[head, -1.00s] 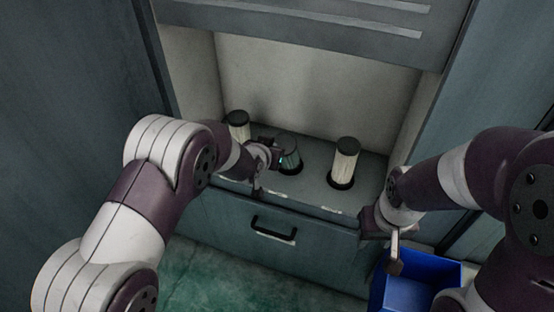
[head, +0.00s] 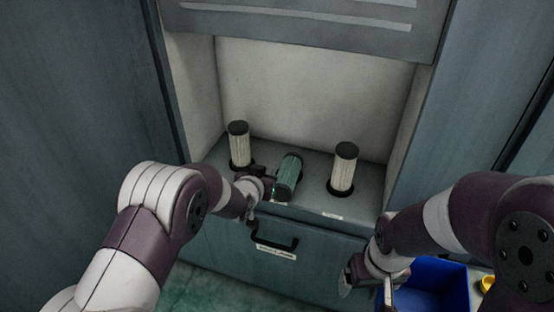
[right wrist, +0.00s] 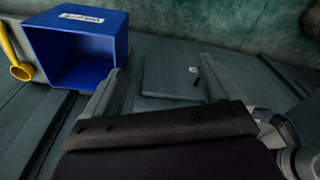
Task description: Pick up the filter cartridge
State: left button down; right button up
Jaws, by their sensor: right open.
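A green filter cartridge (head: 288,176) with a dark cap leans over the middle of the shelf, tilted. Its lower end shows in front of where its socket was, and the socket is hidden behind it. My left gripper (head: 272,189) is at its lower left side and appears shut on it; the fingertips are small and partly hidden. Two pale cartridges with black caps stand upright in round sockets, one at left (head: 240,145) and one at right (head: 343,168). My right gripper (head: 366,280) is open and empty in front of the cabinet; its spread fingers show in the right wrist view (right wrist: 160,88).
A drawer front with a black handle (head: 275,236) is below the shelf (head: 312,205). A blue bin (head: 452,285) stands at lower right, also in the right wrist view (right wrist: 75,35), where it bears a label. A yellow object (head: 487,283) is beside it. Recess walls flank the shelf.

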jog(key=shift+o, duration=0.2)
jog(key=a+f, duration=0.1)
jog(key=s+a+f+n+g, duration=0.1)
jog(key=shift+s+f, duration=0.1)
jog(key=shift+f, duration=0.25)
jog(key=w+a+f+t+y, duration=0.1)
jog(key=w+a+f+t, duration=0.3)
jog(key=w+a+f, duration=0.6)
jog(key=w+a+f+t+y, duration=0.1)
jog(key=w+a+f+t, duration=0.2)
jog(key=w+a+f, duration=0.75)
jog(key=w+d+r+m+t+h, duration=0.1)
jog(key=w+r+m+t+h, duration=0.1)
jog(key=r+t, duration=0.3)
jog(key=w+d+r+m+t+h, duration=0.1)
jog(key=w+r+m+t+h, duration=0.2)
jog(key=r+t+h, duration=0.2)
notch_tip(320, 180, up, 2)
jog(key=shift+d+r, duration=0.25)
jog(key=shift+d, duration=0.1)
jog(key=shift+w, duration=0.15)
